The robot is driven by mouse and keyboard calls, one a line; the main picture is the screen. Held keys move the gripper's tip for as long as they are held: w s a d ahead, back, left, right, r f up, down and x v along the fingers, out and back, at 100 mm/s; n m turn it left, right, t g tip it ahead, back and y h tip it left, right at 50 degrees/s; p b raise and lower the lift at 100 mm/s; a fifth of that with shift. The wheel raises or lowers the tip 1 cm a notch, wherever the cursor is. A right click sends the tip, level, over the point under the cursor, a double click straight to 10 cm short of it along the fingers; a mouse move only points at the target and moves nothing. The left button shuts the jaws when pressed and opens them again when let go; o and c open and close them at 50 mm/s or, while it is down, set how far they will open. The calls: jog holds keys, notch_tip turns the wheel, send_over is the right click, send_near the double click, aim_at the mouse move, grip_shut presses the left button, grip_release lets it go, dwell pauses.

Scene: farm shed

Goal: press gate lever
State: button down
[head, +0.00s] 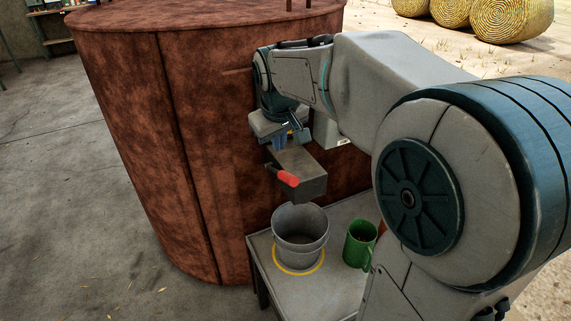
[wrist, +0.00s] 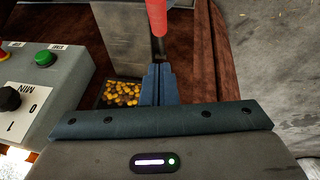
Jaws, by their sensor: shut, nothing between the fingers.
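My gripper (head: 281,143) is over the back of the chute box, behind the red handle in the head view. It is shut and empty. In the wrist view its blue fingertips (wrist: 158,68) appear close to the rod's end; I cannot tell whether they touch.
A metal bucket (head: 298,245) stands below the chute, on a small table (head: 262,246) with a yellow ring. A green mug (head: 359,243) stands right of it. A control box (wrist: 45,85) with a green button is beside my gripper. Yellow kernels (wrist: 122,93) show in a dark opening.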

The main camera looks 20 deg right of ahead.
aim_at(284, 173)
jog(key=f, duration=0.3)
jog(key=d+f, duration=0.1)
jog(key=f, duration=0.1)
jog(key=shift+w+f, duration=0.1)
jog(key=shift+f, duration=0.2)
jog(key=shift+s+d+f, duration=0.15)
jog(key=shift+s+f, duration=0.05)
jog(key=shift+f, duration=0.35)
jog(key=shift+f, duration=0.1)
